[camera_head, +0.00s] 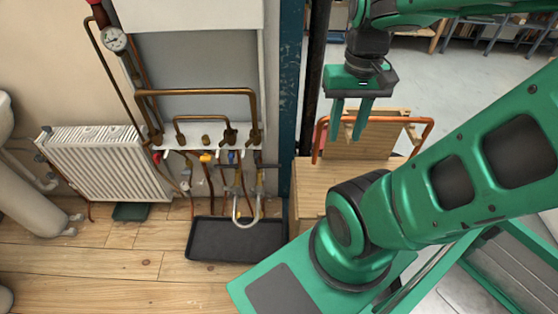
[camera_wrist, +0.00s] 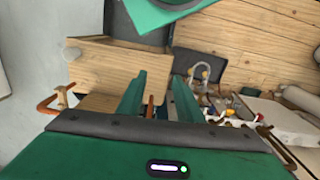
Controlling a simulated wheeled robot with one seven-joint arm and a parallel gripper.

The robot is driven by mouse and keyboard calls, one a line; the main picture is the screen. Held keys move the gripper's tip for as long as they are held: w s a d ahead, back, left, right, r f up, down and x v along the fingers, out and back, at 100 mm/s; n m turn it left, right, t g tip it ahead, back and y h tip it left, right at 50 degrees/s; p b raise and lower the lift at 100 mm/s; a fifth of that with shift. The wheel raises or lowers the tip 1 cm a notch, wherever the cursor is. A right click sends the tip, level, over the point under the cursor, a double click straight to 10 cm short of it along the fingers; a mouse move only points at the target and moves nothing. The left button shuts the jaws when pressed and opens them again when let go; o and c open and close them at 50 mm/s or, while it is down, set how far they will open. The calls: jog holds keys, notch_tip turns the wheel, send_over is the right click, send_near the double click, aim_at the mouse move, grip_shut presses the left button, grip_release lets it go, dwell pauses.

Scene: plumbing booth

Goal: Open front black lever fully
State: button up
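A white valve manifold (camera_head: 218,139) is on the wall panel left of the blue post in the head view. Valves with red, yellow and blue handles sit below it. A thin dark lever (camera_head: 265,166) seems to stick out at its right end, but it is too small to make out clearly. My gripper (camera_head: 347,132) is in the air right of the post, well apart from the manifold, with its fingers pointing down.
A black tray (camera_head: 235,238) lies on the wooden floor under the valves, with a grey U-shaped hose (camera_head: 246,222) above it. A white radiator (camera_head: 105,165) is at left. A wooden cabinet (camera_head: 310,180) and copper pipe (camera_head: 428,130) are near my arm.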

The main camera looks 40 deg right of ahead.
jog(key=n, duration=1.7)
send_over(278, 165)
notch_tip(278, 165, down, 37)
jog(key=shift+n, duration=0.3)
notch_tip(278, 165, down, 12)
jog(key=shift+w+r, duration=0.1)
jog(key=shift+r, duration=0.15)
grip_shut()
